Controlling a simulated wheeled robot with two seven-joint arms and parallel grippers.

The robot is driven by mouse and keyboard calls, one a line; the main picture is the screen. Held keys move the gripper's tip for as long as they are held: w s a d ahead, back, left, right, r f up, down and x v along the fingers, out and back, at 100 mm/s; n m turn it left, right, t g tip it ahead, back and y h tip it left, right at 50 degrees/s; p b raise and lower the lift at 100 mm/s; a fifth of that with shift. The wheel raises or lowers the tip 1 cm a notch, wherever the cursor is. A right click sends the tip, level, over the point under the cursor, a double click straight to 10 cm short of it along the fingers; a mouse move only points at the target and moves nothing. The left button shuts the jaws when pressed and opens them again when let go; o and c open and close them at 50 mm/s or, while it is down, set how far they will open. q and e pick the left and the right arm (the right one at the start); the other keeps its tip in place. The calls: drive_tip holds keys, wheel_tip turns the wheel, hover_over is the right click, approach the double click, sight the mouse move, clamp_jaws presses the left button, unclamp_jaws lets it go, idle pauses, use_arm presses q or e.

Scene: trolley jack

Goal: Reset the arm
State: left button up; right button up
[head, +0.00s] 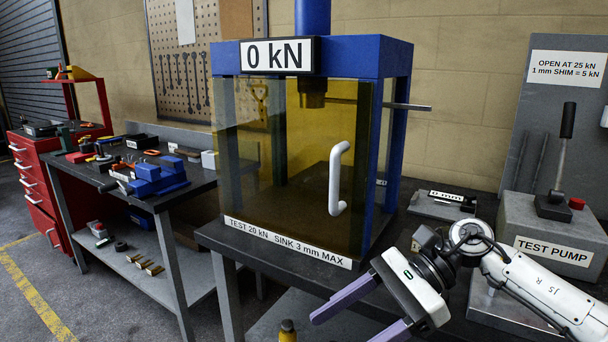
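My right gripper (346,331) comes in from the lower right. Its two purple fingers point to the lower left and stand apart, with nothing seen between them; the nearer finger is cut by the bottom edge. It is in front of the table's edge, below the test press (311,165). My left gripper is out of view. The grey test pump (548,228) stands at the right, and its black-gripped lever (564,150) stands up, tilted slightly right. Which arm the task means, I cannot tell.
The press has a blue frame, an amber front panel with a white handle (338,178) and a "0 kN" display (278,55). A dark table (215,233) carries it. A small labelled device (443,203) lies between press and pump. A tool-covered workbench (90,178) stands left.

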drive_tip(key=a+m+t+y, duration=0.7)
drive_tip(key=a+m+y, duration=0.15)
drive_tip(key=m, duration=0.75)
drive_tip(key=w+d+f+m+t+h, duration=0.1)
drive_tip(key=d+f+m+t+h, duration=0.5)
drive_tip(key=m, duration=0.7)
drive_tip(key=d+f+m+t+h, duration=0.4)
drive_tip(key=f+m+t, duration=0.3)
drive_tip(key=m, duration=0.5)
drive_tip(key=s+d+f+m+g+h, duration=0.3)
drive_tip(key=s+d+f+m+g, duration=0.1)
drive_tip(key=s+f+m, duration=0.3)
drive_tip(key=s+d+f+m+g+h, duration=0.4)
drive_tip(key=s+f+m, duration=0.3)
drive_tip(key=s+f, duration=0.4)
wheel_tip(320, 180, down, 4)
drive_tip(key=shift+d+r, duration=0.1)
drive_tip(key=shift+d, duration=0.65)
